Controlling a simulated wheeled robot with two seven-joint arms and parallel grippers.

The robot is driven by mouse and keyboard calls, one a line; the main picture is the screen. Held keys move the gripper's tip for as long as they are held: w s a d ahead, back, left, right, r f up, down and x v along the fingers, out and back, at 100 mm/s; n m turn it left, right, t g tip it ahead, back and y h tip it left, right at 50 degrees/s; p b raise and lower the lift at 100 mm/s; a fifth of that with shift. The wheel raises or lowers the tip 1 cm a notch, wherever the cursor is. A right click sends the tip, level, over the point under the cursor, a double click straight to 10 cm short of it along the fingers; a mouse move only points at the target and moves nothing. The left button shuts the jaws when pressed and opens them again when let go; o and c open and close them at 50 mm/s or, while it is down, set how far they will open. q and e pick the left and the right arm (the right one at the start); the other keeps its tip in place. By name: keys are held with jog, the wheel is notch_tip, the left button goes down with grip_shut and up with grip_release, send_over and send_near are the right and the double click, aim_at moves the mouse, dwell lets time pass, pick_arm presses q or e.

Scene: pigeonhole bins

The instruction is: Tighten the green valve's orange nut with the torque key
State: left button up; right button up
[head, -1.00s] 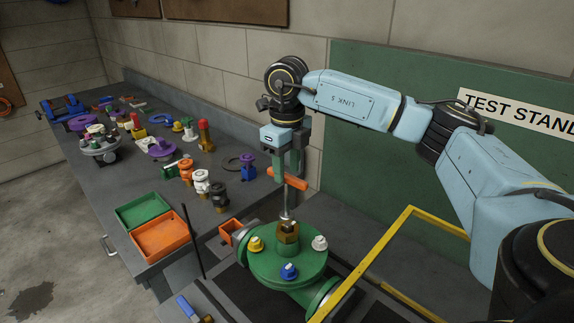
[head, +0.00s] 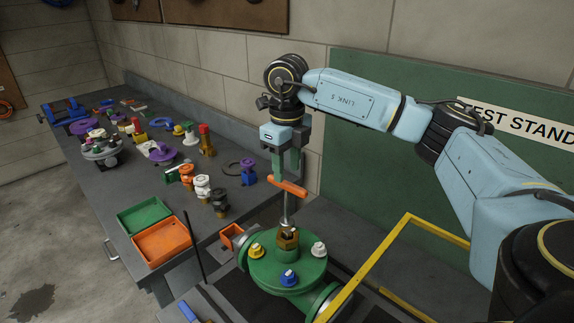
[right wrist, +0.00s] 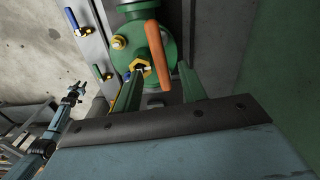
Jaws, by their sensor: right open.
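The green valve (head: 268,272) stands on the test stand, with yellow, blue and white nuts on its flange. The torque key (head: 289,187) has an orange bar handle and a metal shaft. It stands upright with its lower end at the brass-orange nut (head: 288,238); how deep it sits is hidden. My right gripper (head: 286,175) is open just above the handle. In the right wrist view the orange handle (right wrist: 158,55) lies beyond and between the spread green fingers (right wrist: 162,80). A small light-blue arm, seemingly my left, ends in a gripper (right wrist: 74,95); its jaws are too small to read.
A green tray (head: 121,221) and an orange tray (head: 142,253) sit on the bench at left. Several coloured valves and fittings crowd the bench behind them. A yellow rail (head: 375,255) runs close right of the valve. The green test stand panel (head: 400,180) stands behind.

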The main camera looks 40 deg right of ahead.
jog(key=shift+m, duration=0.3)
jog(key=shift+f, duration=0.1)
jog(key=shift+f+b, duration=0.7)
jog(key=shift+f, duration=0.5)
grip_shut()
